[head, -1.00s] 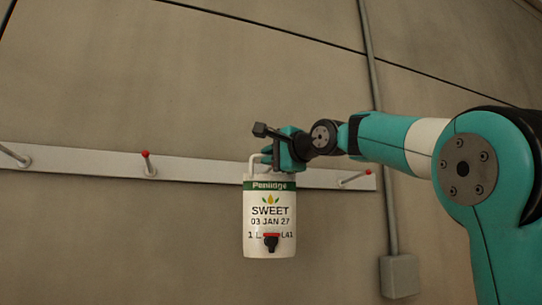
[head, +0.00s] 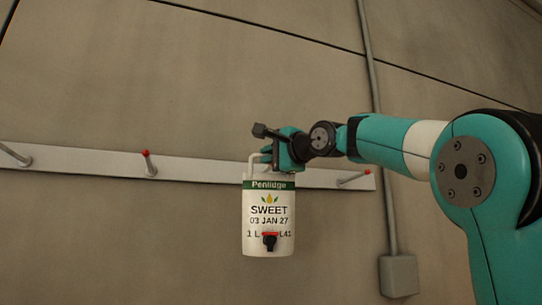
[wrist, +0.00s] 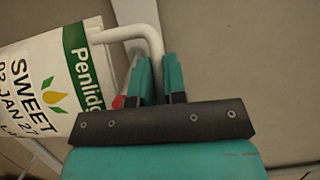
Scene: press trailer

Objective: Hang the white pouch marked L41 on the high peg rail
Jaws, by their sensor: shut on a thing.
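The white pouch (head: 269,205) has a green band and the print "Penlidge SWEET 03 JAN 27 1 L L41", with a red and black tap low on its front. It hangs upright below my gripper (head: 277,148) by a white loop handle. In the wrist view the pouch (wrist: 45,85) lies at the left, and my gripper (wrist: 161,78) is shut on its handle (wrist: 128,33). The pouch hangs in front of the rail, between the middle peg (head: 149,163) and the right peg (head: 353,178).
A left peg (head: 15,154) sticks out near the picture's edge. A grey vertical conduit (head: 379,120) runs down the wall to a box (head: 398,275) at the right. The wall above and below the rail is otherwise bare, and all visible pegs are empty.

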